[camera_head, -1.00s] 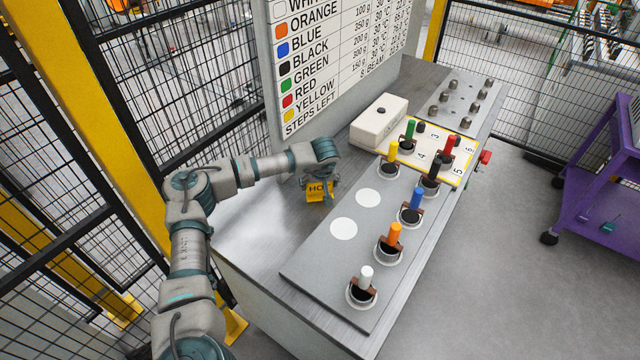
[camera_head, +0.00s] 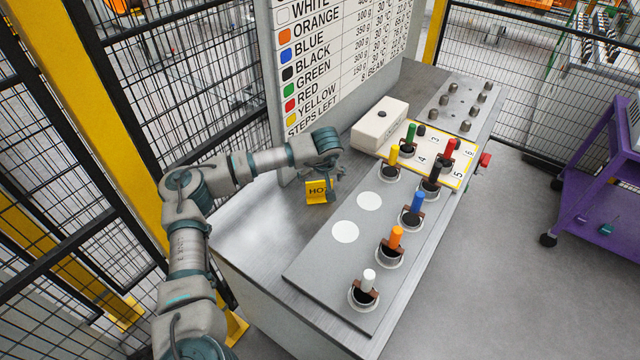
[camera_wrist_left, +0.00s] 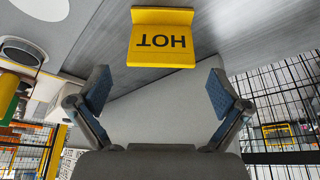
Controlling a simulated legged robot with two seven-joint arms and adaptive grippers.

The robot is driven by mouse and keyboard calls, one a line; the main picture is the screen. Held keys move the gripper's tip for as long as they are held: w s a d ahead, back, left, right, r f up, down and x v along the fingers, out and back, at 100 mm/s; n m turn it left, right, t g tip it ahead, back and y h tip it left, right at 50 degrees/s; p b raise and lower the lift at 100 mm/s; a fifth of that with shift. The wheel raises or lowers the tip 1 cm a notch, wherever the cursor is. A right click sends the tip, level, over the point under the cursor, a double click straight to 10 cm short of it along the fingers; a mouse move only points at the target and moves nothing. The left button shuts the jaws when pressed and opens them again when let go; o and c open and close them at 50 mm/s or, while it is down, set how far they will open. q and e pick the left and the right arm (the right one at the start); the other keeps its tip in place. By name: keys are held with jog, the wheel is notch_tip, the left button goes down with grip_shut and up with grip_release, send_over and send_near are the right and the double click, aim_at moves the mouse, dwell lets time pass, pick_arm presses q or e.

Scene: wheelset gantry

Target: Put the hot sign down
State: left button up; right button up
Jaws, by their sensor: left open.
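The yellow hot sign (camera_head: 318,191) stands on the bench top (camera_head: 262,226), left of the grey plate with the coloured handles. It also shows in the left wrist view (camera_wrist_left: 161,38), with the word HOT upside down there. My left gripper (camera_head: 332,172) is just above and behind the sign. In the left wrist view its two fingers (camera_wrist_left: 159,88) are spread wide and empty, and the sign lies beyond the fingertips, apart from them. My right gripper is not in view.
The grey plate (camera_head: 322,270) carries several coloured handles in round holders and two empty white circles. A white box (camera_head: 379,124) and a numbered board (camera_head: 459,179) stand farther back. A large sign board (camera_head: 340,60) rises behind the gripper.

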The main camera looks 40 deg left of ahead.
pick_arm(q)
jog(key=v, duration=0.5)
jog(key=shift+s+d+r+p, duration=0.1)
jog(key=shift+s+r+p, duration=0.05)
jog(key=shift+r+p, duration=0.2)
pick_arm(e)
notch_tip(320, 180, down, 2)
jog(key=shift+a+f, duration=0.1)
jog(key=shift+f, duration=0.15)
pick_arm(q)
jog(key=shift+r, duration=0.1)
